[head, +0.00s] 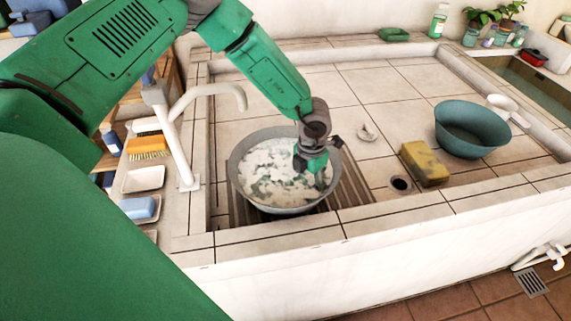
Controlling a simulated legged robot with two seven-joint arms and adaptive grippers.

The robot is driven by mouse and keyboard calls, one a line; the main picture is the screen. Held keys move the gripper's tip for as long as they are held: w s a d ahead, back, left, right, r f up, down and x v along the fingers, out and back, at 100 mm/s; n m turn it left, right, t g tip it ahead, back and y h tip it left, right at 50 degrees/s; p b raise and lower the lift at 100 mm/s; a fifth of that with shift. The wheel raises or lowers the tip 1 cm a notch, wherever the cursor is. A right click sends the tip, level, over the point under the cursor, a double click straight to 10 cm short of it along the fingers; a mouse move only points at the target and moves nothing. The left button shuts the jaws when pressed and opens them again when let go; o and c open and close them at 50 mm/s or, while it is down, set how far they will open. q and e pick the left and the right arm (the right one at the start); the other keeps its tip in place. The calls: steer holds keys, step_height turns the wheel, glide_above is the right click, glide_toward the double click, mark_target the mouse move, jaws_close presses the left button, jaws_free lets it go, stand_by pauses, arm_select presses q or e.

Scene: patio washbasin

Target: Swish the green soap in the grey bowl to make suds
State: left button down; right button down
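The grey bowl (237,172) stands on a slatted rack in the tiled basin, with white suds (272,172) over greenish water in it. My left gripper (316,163) reaches down into the right side of the bowl. It is shut on a small green piece, which looks like the green soap (317,161), at the level of the suds. The lower part of the gripper and soap is partly hidden by foam. My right gripper is not in view.
A white tap (210,90) stands left of the bowl. A teal basin (470,130), a yellow-brown sponge block (424,164) and a drain hole (400,183) lie to the right. A green dish (393,34) sits on the back ledge. Tiles behind the bowl are mostly clear.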

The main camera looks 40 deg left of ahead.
mark_target(285, 176)
arm_select(q)
steer(key=shift+w+a, duration=0.15)
steer(key=shift+a, duration=0.4)
steer(key=shift+w+a+p, duration=0.15)
steer(key=shift+a+p, duration=0.15)
steer(key=shift+a, duration=0.5)
steer(key=shift+w+a, duration=0.15)
steer(key=shift+a, duration=0.55)
steer(key=shift+w+a, duration=0.1)
steer(key=shift+a, duration=0.8)
steer(key=shift+d, duration=0.1)
